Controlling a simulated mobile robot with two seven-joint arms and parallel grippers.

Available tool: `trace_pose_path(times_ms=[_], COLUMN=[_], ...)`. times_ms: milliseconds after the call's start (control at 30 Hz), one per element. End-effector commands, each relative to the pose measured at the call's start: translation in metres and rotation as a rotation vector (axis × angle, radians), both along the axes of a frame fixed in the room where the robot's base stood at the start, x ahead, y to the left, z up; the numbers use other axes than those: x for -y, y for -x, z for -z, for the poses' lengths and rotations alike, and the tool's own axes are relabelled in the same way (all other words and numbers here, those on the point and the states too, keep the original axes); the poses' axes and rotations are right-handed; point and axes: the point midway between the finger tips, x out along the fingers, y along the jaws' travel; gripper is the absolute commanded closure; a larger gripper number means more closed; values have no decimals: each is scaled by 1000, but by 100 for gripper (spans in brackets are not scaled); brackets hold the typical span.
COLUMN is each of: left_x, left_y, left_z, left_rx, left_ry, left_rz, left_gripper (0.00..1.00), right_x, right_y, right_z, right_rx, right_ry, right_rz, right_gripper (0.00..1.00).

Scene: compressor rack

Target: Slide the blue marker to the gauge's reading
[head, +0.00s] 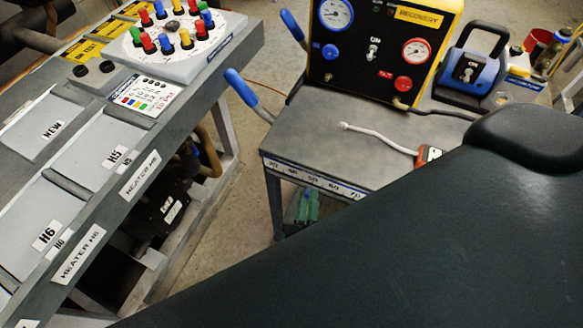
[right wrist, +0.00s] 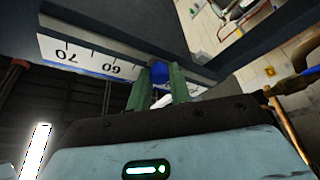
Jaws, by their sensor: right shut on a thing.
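The scale strip (head: 314,182) runs along the front edge of the grey cart (head: 345,155), numbered 30 to 70. In the right wrist view the strip (right wrist: 85,58) is upside down, with 70 and 60 legible. The blue marker (right wrist: 158,71) sits at the strip, on the lower-number side of 60. My right gripper (right wrist: 160,82) has its green fingers shut on the marker. In the head view the right gripper (head: 307,206) shows below the strip; the marker cannot be made out there. A blue gauge (head: 336,13) and a red gauge (head: 416,51) face forward; their readings are too small to tell.
The gauges are on a yellow and black recovery unit (head: 440,20) on the cart. A grey panel bench (head: 100,150) stands left, across a floor gap. Blue cart handles (head: 243,88) stick out left.

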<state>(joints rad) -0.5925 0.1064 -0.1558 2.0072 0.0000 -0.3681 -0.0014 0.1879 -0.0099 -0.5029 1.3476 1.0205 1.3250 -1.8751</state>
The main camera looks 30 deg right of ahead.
Motion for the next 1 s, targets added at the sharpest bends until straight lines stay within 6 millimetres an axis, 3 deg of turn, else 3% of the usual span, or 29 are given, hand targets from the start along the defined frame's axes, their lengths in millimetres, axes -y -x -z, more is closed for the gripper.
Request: trace_pose_path(times_ms=[200,500,533,700,1000], left_x=[0,-1,-1,-1,-1], left_y=[-6,-1,-1,-1,-4], left_z=[-12,-9,-9,-9,-10], left_rx=[20,7,7,6,12], left_ry=[1,0,0,-1,-2], left_rz=[-2,-2,-2,-1,0], left_gripper=[16,16,16,16,16], right_x=[14,14,14,14,14], right_y=[18,19,19,19,18], right_z=[0,1,1,1,1], right_rx=[-2,-3,-3,-3,0], right_ry=[-1,0,0,0,0], right_rz=[-1,-2,-2,-2,-1], right_gripper=[100,100,79,57,57])
